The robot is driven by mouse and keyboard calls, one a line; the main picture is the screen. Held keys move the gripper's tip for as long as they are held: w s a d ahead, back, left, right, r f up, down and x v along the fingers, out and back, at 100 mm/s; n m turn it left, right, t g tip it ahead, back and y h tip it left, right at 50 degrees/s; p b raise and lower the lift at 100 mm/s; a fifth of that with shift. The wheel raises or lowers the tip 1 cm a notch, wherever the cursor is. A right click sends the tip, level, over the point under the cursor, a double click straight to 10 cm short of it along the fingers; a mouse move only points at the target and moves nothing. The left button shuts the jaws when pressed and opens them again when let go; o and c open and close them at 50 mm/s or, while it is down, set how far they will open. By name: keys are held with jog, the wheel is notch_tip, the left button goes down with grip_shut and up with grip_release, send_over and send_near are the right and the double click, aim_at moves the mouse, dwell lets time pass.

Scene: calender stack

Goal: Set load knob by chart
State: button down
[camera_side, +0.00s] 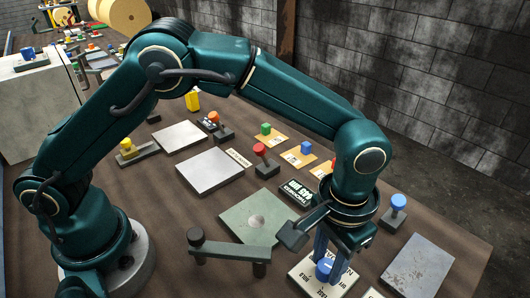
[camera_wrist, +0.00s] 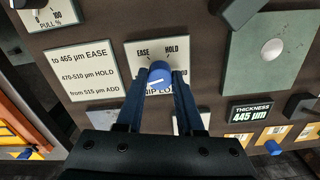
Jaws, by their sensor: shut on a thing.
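The blue load knob (camera_wrist: 159,75) stands on a pale plate (camera_wrist: 136,50) marked EASE, HOLD and NIP LOAD. My gripper (camera_wrist: 160,88) is shut on the knob, one finger on each side, and its fingers hide part of the plate. A white line lies roughly sideways on the knob; I cannot tell exactly which mark it meets. The chart (camera_wrist: 86,70) reads: to 465 µm EASE, 470-510 µm HOLD, from 515 µm ADD. The thickness display (camera_wrist: 250,113) shows 445 µm. In the side view my gripper (camera_side: 328,258) reaches down over the knob (camera_side: 324,270).
In the side view a green plate (camera_side: 248,211) and a grey lever (camera_side: 228,250) lie left of my gripper. A red-topped knob (camera_side: 261,150) and a blue-topped knob (camera_side: 397,205) stand up from the bench. A bare metal plate (camera_side: 420,264) lies at right.

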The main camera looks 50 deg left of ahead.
jog(key=m, duration=1.3)
jog(key=shift+m, duration=0.4)
dwell(0.5)
jog(key=c, duration=0.5)
grip_release()
jog(key=shift+c, duration=0.2)
jog(key=shift+r, duration=0.1)
